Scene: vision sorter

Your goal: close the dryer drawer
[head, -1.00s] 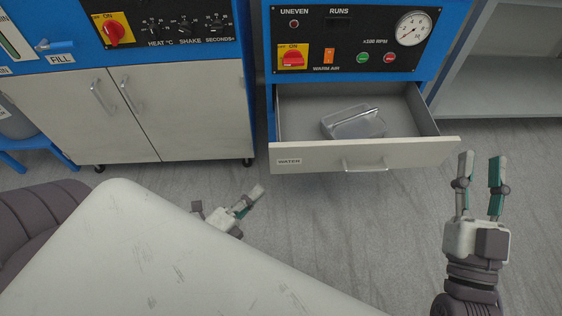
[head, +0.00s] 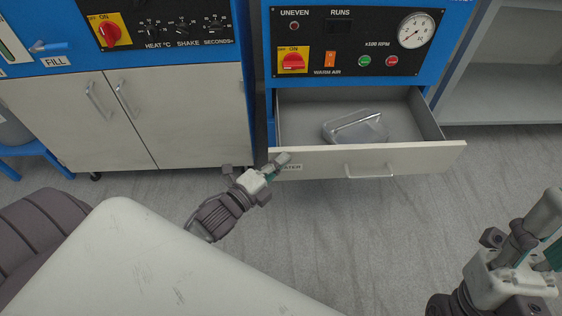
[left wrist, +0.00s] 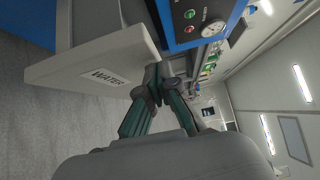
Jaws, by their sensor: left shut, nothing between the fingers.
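The dryer drawer (head: 400,158) stands open below the dryer's control panel, with its pale front pulled out toward me. A bar handle (head: 369,171) is on its front, and a "WATER" label sits at its left end. My left gripper (head: 282,160) is shut and empty, with its fingertips at the left end of the drawer front, partly over the label. The left wrist view shows the drawer front (left wrist: 85,62) close by the shut fingertips (left wrist: 155,75); I cannot tell whether they touch. My right gripper (head: 548,235) is at the lower right, away from the drawer, partly cut off.
A clear plastic container (head: 355,128) lies inside the drawer. The dryer panel (head: 350,45) has a red switch and a gauge. A white cabinet (head: 185,120) stands left, a grey shelf (head: 510,85) right. A white table corner (head: 130,260) is in the foreground. The floor before the drawer is clear.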

